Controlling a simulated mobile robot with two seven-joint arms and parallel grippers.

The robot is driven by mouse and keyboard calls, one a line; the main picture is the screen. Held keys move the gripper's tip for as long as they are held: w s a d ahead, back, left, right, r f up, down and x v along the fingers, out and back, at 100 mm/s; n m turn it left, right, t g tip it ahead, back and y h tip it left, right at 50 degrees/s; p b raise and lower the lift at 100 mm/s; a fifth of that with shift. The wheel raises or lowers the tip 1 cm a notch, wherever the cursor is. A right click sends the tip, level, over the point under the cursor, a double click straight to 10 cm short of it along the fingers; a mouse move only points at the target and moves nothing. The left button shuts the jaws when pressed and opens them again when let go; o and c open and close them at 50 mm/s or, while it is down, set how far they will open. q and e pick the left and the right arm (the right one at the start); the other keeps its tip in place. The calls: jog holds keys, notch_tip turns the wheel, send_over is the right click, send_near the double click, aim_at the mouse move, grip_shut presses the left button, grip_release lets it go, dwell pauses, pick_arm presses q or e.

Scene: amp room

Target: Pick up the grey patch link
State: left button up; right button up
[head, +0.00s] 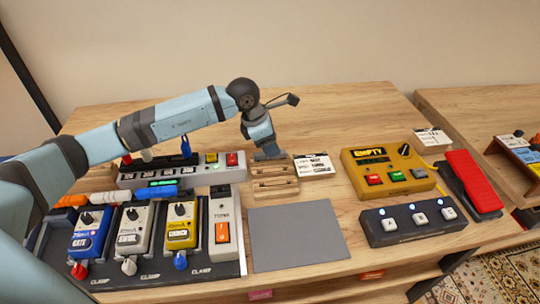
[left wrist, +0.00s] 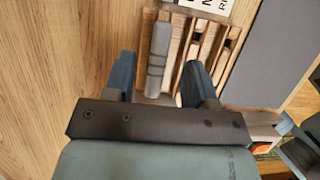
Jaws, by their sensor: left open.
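The grey patch link (left wrist: 158,58) lies in the end slot of a slotted wooden rack (head: 275,193), seen in the left wrist view. My left gripper (head: 268,153) is over the rack's back part in the head view. In the left wrist view its two fingers (left wrist: 158,78) are apart, one on each side of the link's line. I cannot tell whether they touch it. The gripper hides the link in the head view. The rack's other slots (left wrist: 205,52) look empty. My right gripper is not in view.
A printed card (head: 314,164) lies right of the rack and a grey mat (head: 297,237) in front. A pedal board (head: 150,232) with orange, white and blue links along its back stands at left. A yellow box (head: 388,170) and dark footswitch (head: 411,222) stand at right.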

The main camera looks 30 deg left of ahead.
pick_arm(q)
jog(key=shift+x, duration=1.55)
jog(key=shift+w+d+f, duration=0.1)
jog(key=shift+f, duration=0.05)
jog(key=c, duration=0.9)
jog(key=o, duration=1.3)
jog(key=shift+o, duration=0.7)
jog(key=shift+d+f, duration=0.1)
